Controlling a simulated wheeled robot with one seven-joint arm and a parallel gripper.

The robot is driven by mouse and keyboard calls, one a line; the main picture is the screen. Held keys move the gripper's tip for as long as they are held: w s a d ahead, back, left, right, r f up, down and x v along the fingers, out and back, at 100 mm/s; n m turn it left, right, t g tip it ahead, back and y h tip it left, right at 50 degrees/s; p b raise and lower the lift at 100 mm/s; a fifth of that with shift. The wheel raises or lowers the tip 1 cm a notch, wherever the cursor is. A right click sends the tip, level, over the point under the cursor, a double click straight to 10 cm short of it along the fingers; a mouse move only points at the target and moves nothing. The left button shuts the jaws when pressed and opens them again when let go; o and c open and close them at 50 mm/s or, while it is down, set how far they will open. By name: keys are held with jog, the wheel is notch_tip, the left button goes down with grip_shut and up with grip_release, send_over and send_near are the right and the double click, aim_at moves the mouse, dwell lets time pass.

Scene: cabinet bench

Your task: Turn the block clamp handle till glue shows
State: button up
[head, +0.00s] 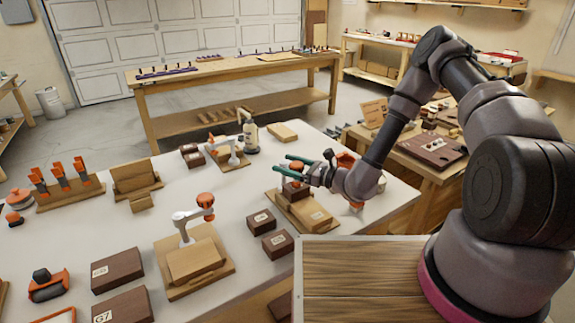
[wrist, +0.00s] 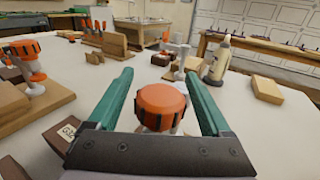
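A block clamp's round orange handle (wrist: 161,103) shows in the wrist view, between the two teal fingers of my gripper (wrist: 166,80). The fingers are apart, with a visible gap on each side of the handle. In the head view my gripper (head: 291,164) is over a wooden block clamp base (head: 322,228) at the table's right side, holding a light wood block (head: 318,215). I cannot see any glue at the block's joint.
A glue bottle (head: 250,137) stands behind my gripper. Dark blocks (head: 277,244) lie left of the clamp base. The white tabletop is clear in the middle.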

jog(key=v, duration=1.1)
jog(key=shift+w+f, duration=0.1)
jog(key=shift+w, duration=0.05)
dwell(1.1)
jog(key=w+a+n+g, duration=0.1)
jog(key=a+n+g, duration=0.1)
jog(key=a+g, duration=0.1)
jog(key=w+a+n+g+y, duration=0.1)
jog(key=a+n+g, duration=0.1)
jog(key=a+g, duration=0.1)
jog(key=w+a+n+g+y, duration=0.1)
jog(key=a+n+g, duration=0.1)
jog(key=a+g, duration=0.1)
jog(key=shift+w+a, duration=0.15)
jog(key=shift+a, duration=0.25)
grip_shut()
